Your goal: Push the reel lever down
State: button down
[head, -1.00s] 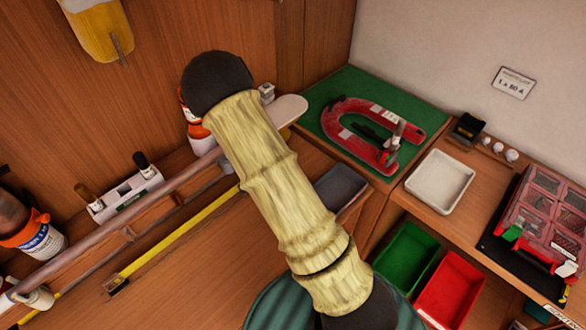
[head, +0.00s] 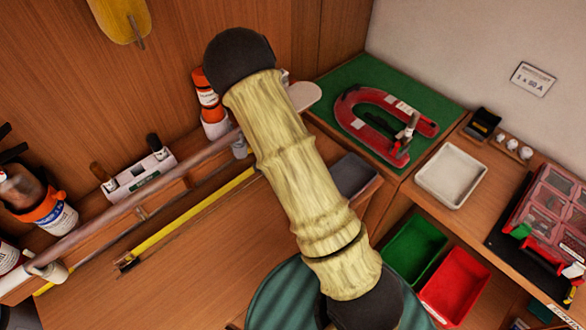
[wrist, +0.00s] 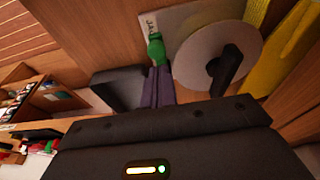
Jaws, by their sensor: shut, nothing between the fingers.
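In the wrist view a pale round reel disc (wrist: 190,68) stands against the wood, with a black lever (wrist: 228,70) sticking out across its face. My gripper (wrist: 155,42) shows as two purple fingers with green tips, pressed together and empty. The tips appear just left of the disc, in front of a white labelled plate (wrist: 178,24). The lever is to their right, with a gap in the picture. I cannot tell the depth between tips and disc. In the head view my arm hides the fingers, and I cannot make out the lever there.
A yellow glove-like item (wrist: 292,45) hangs right of the reel. A dark grey block (wrist: 118,88) sits left of my fingers.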

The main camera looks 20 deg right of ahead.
jog(key=v, duration=0.1)
jog(key=p+v, duration=0.2)
jog(key=shift+w+d+r, duration=0.15)
jog(key=shift+d+r, duration=0.1)
jog(key=shift+r, duration=0.05)
jog(key=shift+a, duration=0.35)
jog(key=s+a+r+b, duration=0.2)
jog(key=s+a+r, duration=0.1)
jog(key=a+r, duration=0.3)
jog(key=shift+a+r, duration=0.1)
jog(key=shift+r, duration=0.05)
jog(key=s+d+r+n+t+y, duration=0.1)
jog(key=s+d+r+n, duration=0.3)
jog(key=s+r+n, duration=0.6)
jog(key=s+n+y, duration=0.1)
jog(key=s+n, duration=0.1)
jog(key=n, duration=0.1)
jog(key=shift+r+t+y, duration=0.25)
jog(key=shift+t+y, duration=0.05)
